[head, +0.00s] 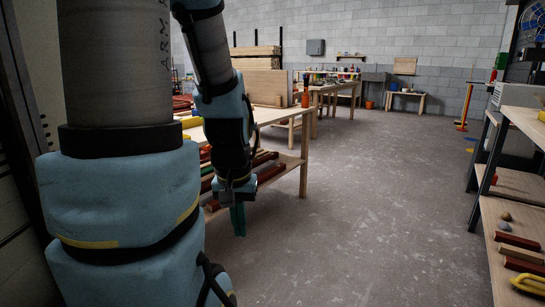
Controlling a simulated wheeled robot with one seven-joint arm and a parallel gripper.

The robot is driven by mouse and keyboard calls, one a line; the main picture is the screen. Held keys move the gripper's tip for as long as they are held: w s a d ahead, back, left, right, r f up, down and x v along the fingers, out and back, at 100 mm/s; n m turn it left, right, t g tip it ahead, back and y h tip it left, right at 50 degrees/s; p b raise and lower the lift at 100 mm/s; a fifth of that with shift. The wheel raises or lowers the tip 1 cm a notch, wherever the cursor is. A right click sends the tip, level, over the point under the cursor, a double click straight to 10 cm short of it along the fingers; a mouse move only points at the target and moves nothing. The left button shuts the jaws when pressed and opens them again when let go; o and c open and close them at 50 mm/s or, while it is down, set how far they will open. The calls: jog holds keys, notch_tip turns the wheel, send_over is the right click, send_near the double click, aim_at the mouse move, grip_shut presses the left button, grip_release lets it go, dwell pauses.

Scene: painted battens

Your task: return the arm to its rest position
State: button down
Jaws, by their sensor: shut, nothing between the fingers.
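My arm fills the left of the head view, in blue and grey covers. My gripper (239,222) hangs below the wrist, pointing down, with green fingers close together and nothing seen between them. It is in front of the near wooden workbench (302,165), at the height of its lower shelf. I cannot tell how far it is from the bench. Red battens (270,172) lie on the lower shelf, partly hidden by my arm.
More red battens (519,242) lie on the shelf unit (480,165) at the right, beside a yellow-handled tool (527,284). Further benches stand at the back, with an orange bucket (369,104) near them. The grey concrete floor (385,200) between bench and shelves is clear.

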notch_tip(320, 180, up, 16)
jog(key=p, duration=1.5)
jog(key=shift+w+d, duration=0.15)
jog(key=shift+w, duration=0.1)
